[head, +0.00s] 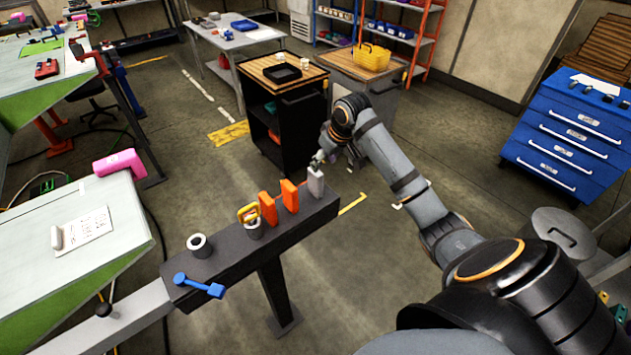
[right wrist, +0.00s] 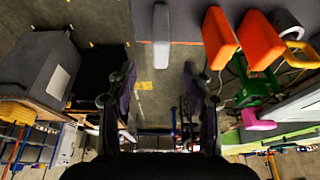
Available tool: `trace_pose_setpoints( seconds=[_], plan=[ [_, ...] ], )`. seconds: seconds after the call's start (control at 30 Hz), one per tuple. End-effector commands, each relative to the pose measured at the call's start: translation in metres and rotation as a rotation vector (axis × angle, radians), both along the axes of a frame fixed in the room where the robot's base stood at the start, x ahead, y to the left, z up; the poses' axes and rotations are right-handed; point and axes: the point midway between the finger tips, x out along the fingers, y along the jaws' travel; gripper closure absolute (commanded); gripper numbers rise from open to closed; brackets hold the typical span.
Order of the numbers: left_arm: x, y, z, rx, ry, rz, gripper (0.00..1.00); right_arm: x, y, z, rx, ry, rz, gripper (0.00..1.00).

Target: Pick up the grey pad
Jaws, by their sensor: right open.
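The grey pad (head: 316,182) is a small light-grey upright block at the far end of the dark beam (head: 225,252) in the head view. In the right wrist view the grey pad (right wrist: 161,35) is at the top middle, in line with the gap between the fingers. My right gripper (head: 318,160) is just beyond and above the pad in the head view. Its two fingers are spread and empty in the right wrist view (right wrist: 160,95). The pad looks apart from both fingers. My left gripper is not in view.
Two orange blocks (head: 268,208) stand on the beam beside the pad, then a yellow-handled item (head: 248,213), a grey ring (head: 199,245) and a blue lever (head: 200,286). A black cart (head: 283,112) stands behind the beam's end. Open floor lies right of the beam.

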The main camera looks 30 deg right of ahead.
Motion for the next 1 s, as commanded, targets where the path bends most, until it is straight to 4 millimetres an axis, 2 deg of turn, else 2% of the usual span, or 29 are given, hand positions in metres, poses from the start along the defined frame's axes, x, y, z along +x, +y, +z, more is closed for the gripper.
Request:
trace_pose_setpoints(
  seconds=[0.13,0.3,0.37,0.5,0.67,0.87,1.0],
  plan=[
    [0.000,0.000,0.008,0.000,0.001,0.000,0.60,0.007,0.001,-0.016,0.000,0.001,0.000,0.49],
    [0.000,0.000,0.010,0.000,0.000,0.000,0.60,0.010,0.001,-0.020,0.000,0.000,0.000,0.49],
    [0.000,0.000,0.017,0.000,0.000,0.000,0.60,0.014,0.002,-0.023,0.002,0.002,-0.001,0.49],
    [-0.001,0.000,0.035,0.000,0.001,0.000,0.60,0.028,0.006,-0.042,0.004,0.003,0.000,0.49],
    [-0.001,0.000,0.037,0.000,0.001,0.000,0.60,0.035,0.005,-0.062,0.000,0.000,0.001,0.49],
    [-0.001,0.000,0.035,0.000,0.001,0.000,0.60,0.035,0.005,-0.065,-0.003,-0.001,0.001,0.49],
    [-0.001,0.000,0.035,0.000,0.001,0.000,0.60,0.035,0.005,-0.065,-0.003,-0.001,0.001,0.65]
  ],
)
